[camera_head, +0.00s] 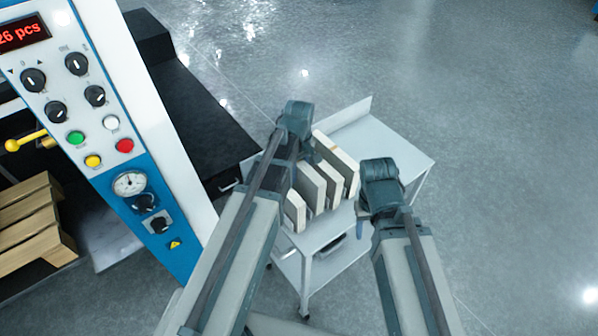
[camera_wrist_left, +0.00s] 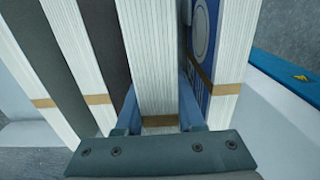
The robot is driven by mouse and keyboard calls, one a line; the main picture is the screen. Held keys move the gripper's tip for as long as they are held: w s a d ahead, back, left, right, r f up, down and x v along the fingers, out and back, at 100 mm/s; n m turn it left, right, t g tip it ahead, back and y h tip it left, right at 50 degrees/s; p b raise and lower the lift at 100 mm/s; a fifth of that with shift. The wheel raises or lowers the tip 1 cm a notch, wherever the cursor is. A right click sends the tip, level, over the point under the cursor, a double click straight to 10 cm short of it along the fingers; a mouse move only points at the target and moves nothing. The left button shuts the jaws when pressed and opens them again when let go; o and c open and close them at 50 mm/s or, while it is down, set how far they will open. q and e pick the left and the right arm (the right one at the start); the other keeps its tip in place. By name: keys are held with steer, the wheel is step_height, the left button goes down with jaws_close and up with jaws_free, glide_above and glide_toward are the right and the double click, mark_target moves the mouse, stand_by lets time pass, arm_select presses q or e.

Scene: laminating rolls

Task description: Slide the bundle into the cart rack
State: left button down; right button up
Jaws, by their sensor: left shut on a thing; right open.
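My left gripper (camera_head: 298,148) reaches over the cart (camera_head: 398,152) from the left. In the left wrist view my left gripper (camera_wrist_left: 158,118) is shut on a bundle (camera_wrist_left: 150,55) with white page edges and a tan band. Its two fingers lie on either side of that bundle. Several pale bundles (camera_head: 312,188) stand side by side on the cart; my left wrist hides part of the row. Rack dividers and the held bundle's underside cannot be made out. My right gripper (camera_head: 380,192) is open and empty above the cart's right side, apart from the bundles.
Other banded bundles (camera_wrist_left: 68,60) stand left of the held one, and a blue-covered bundle (camera_wrist_left: 228,60) stands close on its right. A machine with a control panel (camera_head: 95,110) and a black table (camera_head: 195,125) stand left of the cart. Floor on the right is clear.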

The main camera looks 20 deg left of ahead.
arm_select(q)
steer(key=shift+f+b, duration=1.4)
steer(key=shift+f, duration=0.25)
steer(key=shift+c, duration=2.2)
jaws_free()
step_height(320, 180, up, 14)
steer(key=p, duration=1.4)
steer(key=shift+f, duration=0.1)
